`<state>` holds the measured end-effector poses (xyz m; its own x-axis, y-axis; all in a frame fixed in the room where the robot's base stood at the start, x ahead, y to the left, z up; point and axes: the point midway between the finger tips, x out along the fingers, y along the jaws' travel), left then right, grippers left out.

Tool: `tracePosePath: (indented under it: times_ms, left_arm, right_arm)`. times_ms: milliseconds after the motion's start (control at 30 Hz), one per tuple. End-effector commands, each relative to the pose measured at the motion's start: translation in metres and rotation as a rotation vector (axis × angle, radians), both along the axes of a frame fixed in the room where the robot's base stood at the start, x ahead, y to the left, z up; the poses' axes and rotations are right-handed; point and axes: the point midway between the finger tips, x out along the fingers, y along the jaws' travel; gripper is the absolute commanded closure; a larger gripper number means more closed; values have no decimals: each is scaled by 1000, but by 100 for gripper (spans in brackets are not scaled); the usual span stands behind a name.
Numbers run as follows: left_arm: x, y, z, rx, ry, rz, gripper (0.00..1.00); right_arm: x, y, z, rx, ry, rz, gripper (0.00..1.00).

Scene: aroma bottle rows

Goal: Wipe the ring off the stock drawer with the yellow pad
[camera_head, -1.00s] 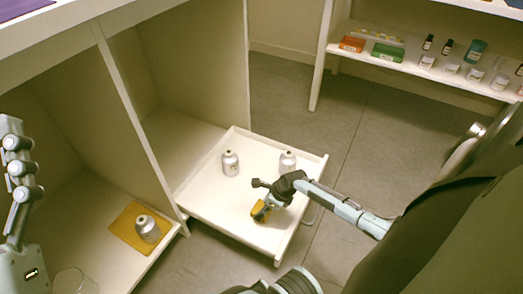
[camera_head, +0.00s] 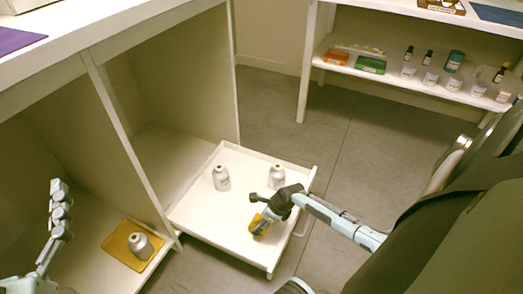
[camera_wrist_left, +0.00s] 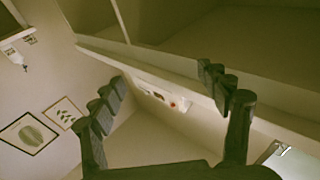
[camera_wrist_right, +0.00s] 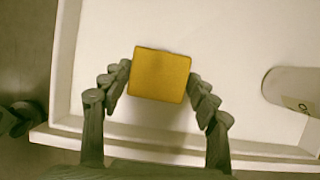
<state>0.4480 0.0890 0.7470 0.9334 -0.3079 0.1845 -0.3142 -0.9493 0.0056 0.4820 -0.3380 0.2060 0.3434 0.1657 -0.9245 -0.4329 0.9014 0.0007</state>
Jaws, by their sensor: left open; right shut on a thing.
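The yellow pad (camera_head: 259,223) is in my right gripper (camera_head: 269,207), low over the near right part of the open white stock drawer (camera_head: 198,211). In the right wrist view the pad (camera_wrist_right: 160,75) sits between both fingers (camera_wrist_right: 160,82) of the shut right gripper, above the drawer floor. I cannot tell whether it touches the floor. No ring shows on the visible drawer floor; the part under the pad and gripper is hidden. My left gripper (camera_wrist_left: 160,82) is open and empty in the left wrist view, well away from the drawer.
Two silver bottles stand in the drawer, one at left (camera_head: 221,178) and one at the back right (camera_head: 276,177). Another silver bottle (camera_head: 140,246) stands on an orange mat (camera_head: 116,243) in the left compartment. A shelf (camera_head: 388,78) with small bottles and boxes stands behind.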

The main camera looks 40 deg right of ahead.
Motion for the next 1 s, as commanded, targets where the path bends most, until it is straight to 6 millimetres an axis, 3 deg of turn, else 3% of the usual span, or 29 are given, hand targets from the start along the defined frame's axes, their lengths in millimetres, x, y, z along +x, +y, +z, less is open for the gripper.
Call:
tracePosePath:
  times_ms: [1000]
  left_arm:
    - [1,34,-84,176,402,68,24]
  right_arm:
    - [0,-2,19,0,-2,4,68]
